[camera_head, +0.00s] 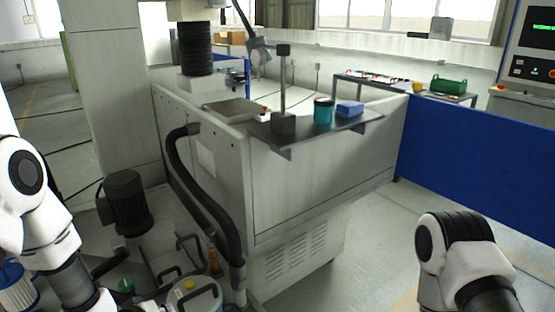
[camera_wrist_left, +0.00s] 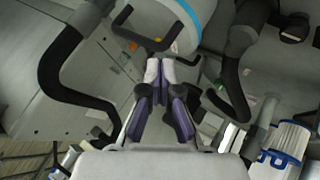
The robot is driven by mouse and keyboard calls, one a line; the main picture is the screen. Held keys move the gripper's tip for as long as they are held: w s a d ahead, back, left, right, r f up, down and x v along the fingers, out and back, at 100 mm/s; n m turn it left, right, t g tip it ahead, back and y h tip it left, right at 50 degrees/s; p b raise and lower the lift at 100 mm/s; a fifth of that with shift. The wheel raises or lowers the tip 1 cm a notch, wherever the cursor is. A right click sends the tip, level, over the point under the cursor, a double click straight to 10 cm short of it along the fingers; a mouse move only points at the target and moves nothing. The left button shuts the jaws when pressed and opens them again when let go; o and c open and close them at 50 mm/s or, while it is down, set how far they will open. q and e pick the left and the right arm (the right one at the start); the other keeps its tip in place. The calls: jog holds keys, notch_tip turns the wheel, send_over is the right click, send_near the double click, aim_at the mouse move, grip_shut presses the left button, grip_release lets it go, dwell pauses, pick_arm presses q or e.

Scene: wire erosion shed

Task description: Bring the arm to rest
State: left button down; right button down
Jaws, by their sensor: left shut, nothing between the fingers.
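My left gripper (camera_wrist_left: 160,72) shows in the left wrist view, its two fingers close together with nothing between them. It points toward the floor equipment, near the black handle of a round canister (camera_wrist_left: 183,22); I cannot tell the gap between them. In the head view my left arm (camera_head: 45,225) comes in at the left edge, bent downward, and its gripper is out of the frame. My right arm (camera_head: 455,255) shows at the lower right, and its gripper is out of view.
A large grey machine (camera_head: 285,200) stands ahead, with a shelf (camera_head: 350,127) holding a teal tin (camera_head: 323,111) and a blue box (camera_head: 349,109). A black hose (camera_head: 200,205), a motor (camera_head: 128,203) and canisters (camera_head: 195,299) crowd the lower left. Floor (camera_head: 380,240) is clear right of the machine.

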pick_arm(q)
jog(key=s+f+g, duration=0.2)
jog(key=s+f, duration=0.2)
jog(key=s, duration=0.2)
jog(key=s+d+f+m+g, duration=0.1)
jog(key=s+f+g, duration=0.1)
jog(key=s+f, duration=0.3)
jog(key=s+d+f+m+g, duration=0.1)
jog(key=s+f+g, duration=0.1)
jog(key=s+f, duration=0.3)
jog(key=shift+s+d+f+y, duration=0.1)
jog(key=shift+s+y, duration=0.1)
jog(key=shift+s, duration=0.55)
jog(key=shift+s+d+f+y, duration=0.1)
jog(key=shift+s+y, duration=0.1)
jog(key=shift+s, duration=0.5)
jog(key=s+m+g+y, duration=0.1)
jog(key=s+m+g, duration=0.2)
jog(key=s, duration=0.5)
jog(key=shift+s+a+f+m, duration=0.3)
jog(key=shift+a+f+m, duration=0.15)
jog(key=shift+m, duration=0.25)
jog(key=shift+w, duration=0.1)
